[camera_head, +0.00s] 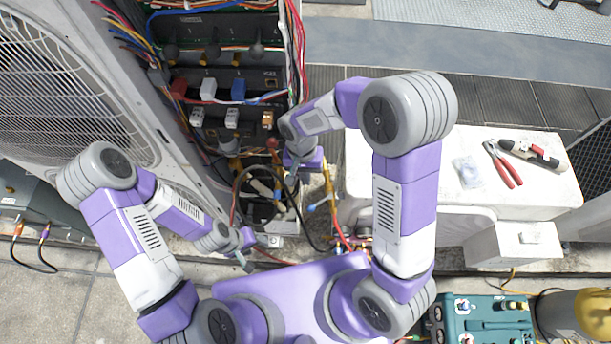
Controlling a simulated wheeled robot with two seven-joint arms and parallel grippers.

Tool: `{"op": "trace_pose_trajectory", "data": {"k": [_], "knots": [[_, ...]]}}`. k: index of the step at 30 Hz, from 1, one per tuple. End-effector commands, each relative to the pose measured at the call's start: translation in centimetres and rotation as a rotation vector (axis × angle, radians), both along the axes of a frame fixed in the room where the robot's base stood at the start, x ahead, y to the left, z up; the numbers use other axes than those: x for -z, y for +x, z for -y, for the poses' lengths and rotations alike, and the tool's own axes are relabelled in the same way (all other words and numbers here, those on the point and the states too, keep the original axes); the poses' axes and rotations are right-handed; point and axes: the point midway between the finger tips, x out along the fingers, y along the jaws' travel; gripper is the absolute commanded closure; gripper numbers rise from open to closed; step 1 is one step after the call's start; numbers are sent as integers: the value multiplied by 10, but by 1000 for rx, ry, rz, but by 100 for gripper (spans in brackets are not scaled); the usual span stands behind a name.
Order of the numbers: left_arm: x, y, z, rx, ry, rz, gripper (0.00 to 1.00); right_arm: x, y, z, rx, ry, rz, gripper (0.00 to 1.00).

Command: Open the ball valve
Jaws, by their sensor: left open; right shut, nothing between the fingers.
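Inside the open condenser cabinet, several brass pipes and fittings run down behind the hoses. A fitting with a blue lever (320,204) sits on the brass pipe at the right; it looks like the ball valve, but it is too small to be sure. My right gripper (291,180) is shut and empty, pointing down among the pipes just left of that fitting. I cannot tell whether it touches anything. My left gripper (246,264) is open and empty, low in front of the cabinet, apart from the valve. My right gripper and wrist hide part of the piping.
The electrical panel (230,88) with loose wires is above the pipes. The fan unit (60,80) stands at the left. A white box (450,180) at the right carries red-handled pliers (502,165) and another tool (530,153). A teal case (482,318) is at lower right.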

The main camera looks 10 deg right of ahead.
Motion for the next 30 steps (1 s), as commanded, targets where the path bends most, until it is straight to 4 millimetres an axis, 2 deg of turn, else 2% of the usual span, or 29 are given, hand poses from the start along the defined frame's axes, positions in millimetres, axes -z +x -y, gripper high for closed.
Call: {"op": "trace_pose_trajectory", "data": {"k": [4, 12, 18, 22, 30], "knots": [[4, 0, 0, 0, 0, -1, 43, 9, -1, 2, 8, -16, -3, 100], [16, -1, 0, 0, 0, -1, 43, 59, -9, 5, 6, -15, -5, 100], [22, -1, 0, 0, 0, -1, 43, 86, -13, 6, 5, -13, -3, 100], [23, 0, 0, 0, 0, -1, 43, 94, -14, 6, 5, -12, -2, 100], [23, 0, 0, 0, 0, -1, 43, 95, -14, 6, 7, -11, -1, 100]]}}
